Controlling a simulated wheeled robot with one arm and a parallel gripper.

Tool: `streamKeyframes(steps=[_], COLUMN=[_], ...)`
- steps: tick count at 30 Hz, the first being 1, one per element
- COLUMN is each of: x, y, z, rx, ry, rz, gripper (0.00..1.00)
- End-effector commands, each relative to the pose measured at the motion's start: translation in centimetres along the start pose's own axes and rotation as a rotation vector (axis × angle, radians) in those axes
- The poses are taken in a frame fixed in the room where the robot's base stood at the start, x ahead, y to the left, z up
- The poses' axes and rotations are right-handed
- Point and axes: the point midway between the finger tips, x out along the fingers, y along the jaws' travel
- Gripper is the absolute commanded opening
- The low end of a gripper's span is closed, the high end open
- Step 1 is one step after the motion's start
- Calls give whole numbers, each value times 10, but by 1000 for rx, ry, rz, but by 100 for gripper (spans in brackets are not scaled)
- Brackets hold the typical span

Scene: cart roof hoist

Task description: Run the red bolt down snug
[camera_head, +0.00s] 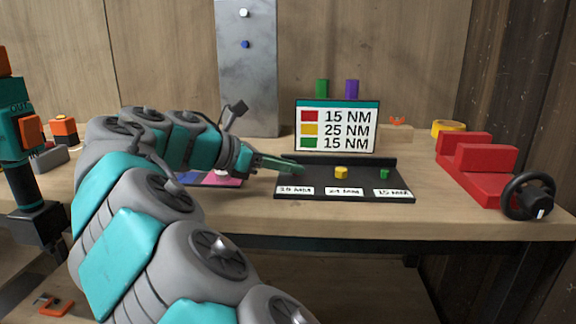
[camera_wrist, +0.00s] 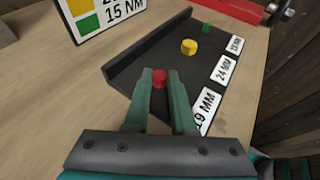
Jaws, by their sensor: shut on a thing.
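My gripper (camera_head: 296,168) reaches to the left end of a black tray (camera_head: 396,184) on the bench. In the wrist view its two green fingers (camera_wrist: 161,78) are shut on a small red bolt (camera_wrist: 159,79), near the "19 MM" label. I cannot tell whether the bolt still touches the tray. The fingers hide the bolt in the head view. A yellow bolt (camera_head: 341,173) and a green bolt (camera_head: 384,174) stand in the tray. A sign (camera_head: 337,127) behind reads red 15 NM, yellow 25 NM, green 15 NM.
A grey metal plate (camera_head: 246,80) with a white and a blue bolt head stands upright behind the bench. A red vise-like block (camera_head: 478,187) with a black handwheel (camera_head: 528,196) is at the right. A teal and orange tool (camera_head: 18,140) stands at the left edge.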

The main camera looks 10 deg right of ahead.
Motion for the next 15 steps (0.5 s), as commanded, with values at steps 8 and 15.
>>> streamKeyframes(steps=[8, 15], x=[-1, 0], y=[1, 0], z=[1, 1], rx=[3, 2], ry=[-1, -1], rz=[0, -1], gripper=[0, 45])
